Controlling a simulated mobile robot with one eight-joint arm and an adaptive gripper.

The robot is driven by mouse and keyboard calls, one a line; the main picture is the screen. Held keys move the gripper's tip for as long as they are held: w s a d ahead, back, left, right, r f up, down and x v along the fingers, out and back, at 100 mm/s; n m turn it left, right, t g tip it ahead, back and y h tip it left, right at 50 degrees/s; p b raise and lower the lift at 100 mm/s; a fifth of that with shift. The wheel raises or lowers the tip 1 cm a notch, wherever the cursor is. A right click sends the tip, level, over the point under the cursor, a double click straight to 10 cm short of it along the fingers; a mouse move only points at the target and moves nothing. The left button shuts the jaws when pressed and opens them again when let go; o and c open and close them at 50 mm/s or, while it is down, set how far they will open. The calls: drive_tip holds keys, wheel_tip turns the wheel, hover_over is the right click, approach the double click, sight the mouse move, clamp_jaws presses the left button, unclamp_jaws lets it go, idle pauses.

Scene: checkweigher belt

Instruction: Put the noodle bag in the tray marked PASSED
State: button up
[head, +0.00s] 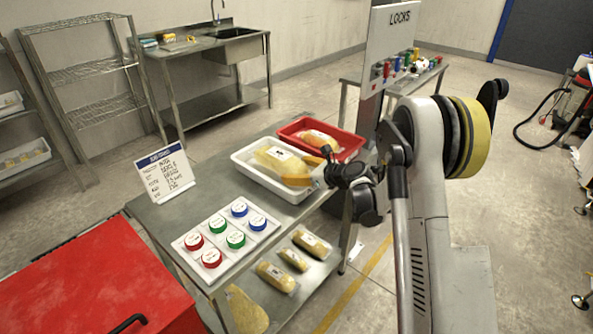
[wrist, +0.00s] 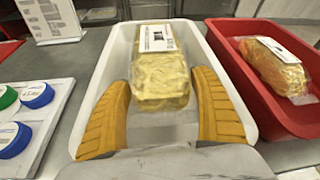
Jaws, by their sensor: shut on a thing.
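A yellow noodle bag (head: 275,157) with a white label is in the white tray (head: 262,185) on the steel table. In the wrist view, the noodle bag (wrist: 160,78) lies lengthwise between the orange fingers of my gripper (wrist: 160,88), which is shut on its near end. The white tray (wrist: 238,98) surrounds the bag and fingers; whether the bag touches its floor I cannot tell. In the head view, my gripper (head: 308,174) reaches in over the tray's right side. No PASSED marking is readable on either tray.
A red tray (wrist: 250,92) close on the right holds another yellow bag (wrist: 272,65). A board of coloured round buttons (head: 226,236) and a sign card (head: 165,172) stand to the left. More bags (head: 277,276) lie on the lower shelf. A LOCKS panel (head: 388,50) rises behind.

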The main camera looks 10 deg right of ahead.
drive_tip(key=shift+f, duration=0.35)
drive_tip(key=o, duration=1.4)
drive_tip(key=shift+o, duration=0.2)
drive_tip(key=shift+r, duration=0.1)
